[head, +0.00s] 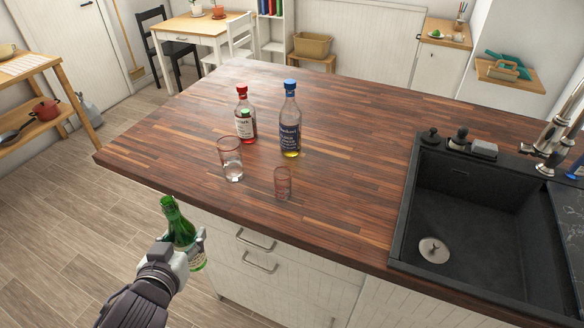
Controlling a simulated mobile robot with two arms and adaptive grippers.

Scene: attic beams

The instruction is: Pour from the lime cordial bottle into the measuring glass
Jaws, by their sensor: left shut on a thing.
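A green glass bottle (170,212), which looks like the lime cordial, is in my left gripper (188,247). The gripper is shut around its body. The bottle leans slightly, its neck up and to the left, in front of the counter's near edge. On the wooden counter stand a taller clear glass (230,150) with a little clear content at its base and a shorter clear glass (283,184) to its right. I cannot tell for sure which is the measuring glass. Both are upright and apart from the bottle. My right gripper is not in view.
A red-capped bottle (242,97) and a blue-capped bottle (290,115) stand behind the glasses on the counter (350,200). A black sink (465,215) with a tap (556,135) is at the right. The counter between glasses and sink is clear.

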